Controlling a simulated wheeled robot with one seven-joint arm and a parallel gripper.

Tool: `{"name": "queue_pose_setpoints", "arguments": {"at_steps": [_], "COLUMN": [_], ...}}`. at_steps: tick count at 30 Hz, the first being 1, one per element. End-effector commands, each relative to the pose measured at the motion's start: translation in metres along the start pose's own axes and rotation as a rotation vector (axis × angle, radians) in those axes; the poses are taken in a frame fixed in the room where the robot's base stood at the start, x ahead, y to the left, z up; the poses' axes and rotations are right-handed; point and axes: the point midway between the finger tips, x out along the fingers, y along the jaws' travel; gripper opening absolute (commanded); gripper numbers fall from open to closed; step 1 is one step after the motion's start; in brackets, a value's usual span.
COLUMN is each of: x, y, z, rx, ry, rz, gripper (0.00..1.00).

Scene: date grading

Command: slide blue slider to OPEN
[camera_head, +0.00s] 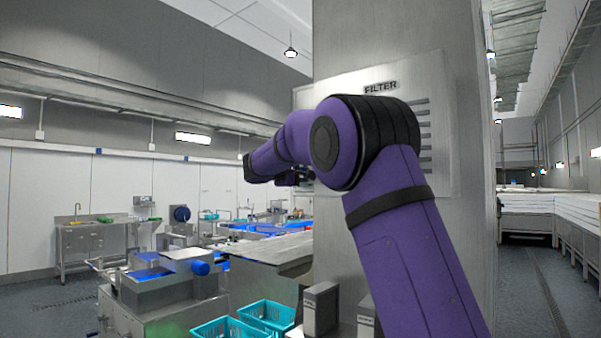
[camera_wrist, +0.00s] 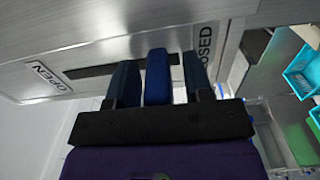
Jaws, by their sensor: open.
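In the wrist view the blue slider (camera_wrist: 157,80) stands out from a dark slot (camera_wrist: 92,70) in a grey metal panel (camera_wrist: 110,45). It is at the slot's right end, beside the CLOSED label (camera_wrist: 204,45), whose first letters are hidden. The OPEN label (camera_wrist: 46,76) is at the left. My gripper (camera_wrist: 159,62) is open, with one dark blue finger on each side of the slider and narrow gaps between. In the head view, a panel marked FILTER (camera_head: 381,87) is on a grey column, largely behind my purple arm. The slider is hidden there.
Teal crates (camera_head: 267,313) stand low near the column in the head view, beside a grey box (camera_head: 320,308). A metal work table (camera_head: 262,250) lies beyond. Teal crates (camera_wrist: 303,72) also show at right in the wrist view. Open floor lies on the right.

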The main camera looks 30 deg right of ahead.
Motion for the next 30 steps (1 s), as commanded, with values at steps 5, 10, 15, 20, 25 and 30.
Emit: {"name": "queue_pose_setpoints", "arguments": {"at_steps": [5,10,15,20,25,30], "x": [0.000,0.000,0.000,0.000,0.000,0.000], "y": [0.000,0.000,0.000,0.019,0.060,0.091], "z": [0.000,0.000,0.000,0.000,-0.001,-0.001], "rx": [0.000,0.000,0.000,0.003,0.006,0.004], "ry": [0.000,0.000,0.000,0.000,0.000,0.000], "rz": [0.000,0.000,0.000,0.002,0.003,0.001], "gripper": [0.45,0.05,0.00,0.00,0.00,0.00]}}
